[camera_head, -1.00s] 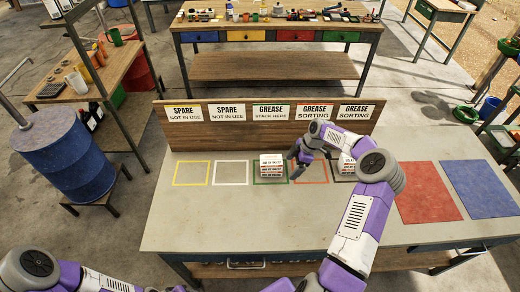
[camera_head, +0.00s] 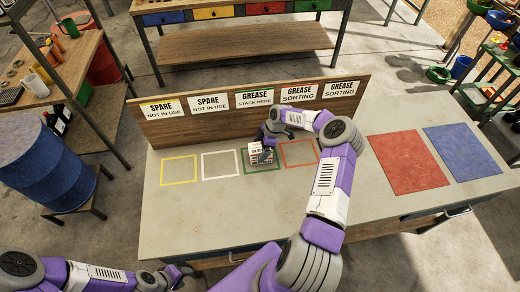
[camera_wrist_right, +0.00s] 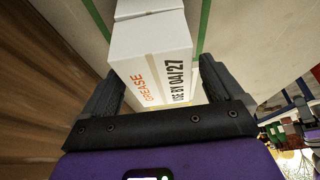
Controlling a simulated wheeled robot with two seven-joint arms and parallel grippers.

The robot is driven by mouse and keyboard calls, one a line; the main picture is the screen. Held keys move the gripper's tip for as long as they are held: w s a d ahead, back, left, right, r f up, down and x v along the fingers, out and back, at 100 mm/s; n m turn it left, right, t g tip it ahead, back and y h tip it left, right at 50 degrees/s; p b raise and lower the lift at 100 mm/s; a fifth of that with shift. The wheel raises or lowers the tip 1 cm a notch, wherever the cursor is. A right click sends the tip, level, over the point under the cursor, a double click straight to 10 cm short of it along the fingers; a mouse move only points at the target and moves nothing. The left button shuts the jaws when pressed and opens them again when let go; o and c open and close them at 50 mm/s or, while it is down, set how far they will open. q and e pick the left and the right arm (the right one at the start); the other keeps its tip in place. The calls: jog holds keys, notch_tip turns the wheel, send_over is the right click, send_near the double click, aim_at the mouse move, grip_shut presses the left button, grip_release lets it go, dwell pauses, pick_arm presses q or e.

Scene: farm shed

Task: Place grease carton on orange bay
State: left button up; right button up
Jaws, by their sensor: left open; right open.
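White grease cartons (camera_head: 257,157) stand stacked inside the green-outlined bay (camera_head: 246,172). My right gripper (camera_head: 266,145) is at the stack from above. In the right wrist view, a carton (camera_wrist_right: 150,55) printed "GREASE" and "USE BY 04/27" lies between the open fingers of that gripper (camera_wrist_right: 160,88). Another white box face shows beyond it. Whether the fingers touch the carton cannot be told. My left gripper (camera_head: 178,277) is low at the left, off the table.
A wooden sign board (camera_head: 190,130) stands along the bays' back edge. Yellow (camera_head: 163,172) and white (camera_head: 204,165) outlined bays at left are empty. Flat red (camera_head: 408,163) and blue (camera_head: 462,150) mats lie bare at right. My arm covers the rightmost sorting bay.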

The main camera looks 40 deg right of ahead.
jog(key=shift+f+b, duration=0.3)
jog(key=shift+b, duration=0.2)
dwell(0.6)
jog(key=c, duration=1.2)
